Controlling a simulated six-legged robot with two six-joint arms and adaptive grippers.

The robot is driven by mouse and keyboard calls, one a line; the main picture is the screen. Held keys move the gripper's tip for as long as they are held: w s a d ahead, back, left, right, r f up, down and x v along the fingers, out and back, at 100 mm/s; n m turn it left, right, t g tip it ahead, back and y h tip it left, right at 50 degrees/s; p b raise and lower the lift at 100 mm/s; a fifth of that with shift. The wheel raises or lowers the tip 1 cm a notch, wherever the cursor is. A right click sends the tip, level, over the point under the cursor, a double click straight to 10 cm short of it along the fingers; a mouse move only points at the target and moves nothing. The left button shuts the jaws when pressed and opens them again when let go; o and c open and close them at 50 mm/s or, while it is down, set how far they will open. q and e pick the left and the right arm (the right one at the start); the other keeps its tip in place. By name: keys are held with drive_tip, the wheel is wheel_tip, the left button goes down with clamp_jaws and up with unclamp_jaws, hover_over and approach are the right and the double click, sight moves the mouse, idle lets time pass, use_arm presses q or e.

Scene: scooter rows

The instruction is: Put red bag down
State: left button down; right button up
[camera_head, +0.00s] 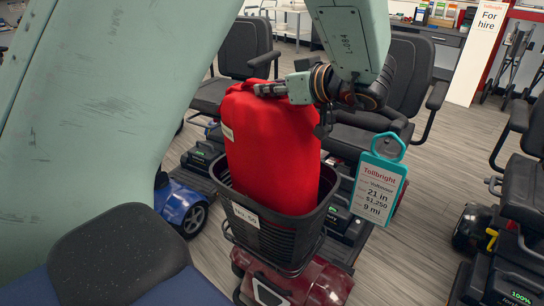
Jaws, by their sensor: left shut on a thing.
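The red bag (268,145) stands nearly upright, with its lower part inside the black front basket (262,238) of a dark red scooter (310,288). My left gripper (268,90) is shut on the top of the red bag. The bag's bottom is hidden by the basket wall, so I cannot tell if it rests on the basket floor. My right gripper is not in view.
A teal price tag (379,186) hangs right of the basket. Other scooters with black seats (400,75) stand behind and at the right edge. A blue scooter (183,205) is at left. Wooden floor (430,205) is open at the right.

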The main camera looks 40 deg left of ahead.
use_arm(q)
wheel_tip(320, 180, down, 12)
drive_tip(key=b, duration=0.4)
drive_tip(key=shift+a+f+b, duration=0.15)
drive_tip(key=shift+f+b, duration=0.05)
drive_tip(key=shift+b, duration=0.1)
drive_tip(key=shift+s, duration=0.1)
drive_tip(key=c, duration=1.3)
unclamp_jaws()
drive_tip(key=shift+f, duration=0.2)
drive_tip(key=shift+o, duration=0.5)
drive_tip(key=shift+r, duration=0.2)
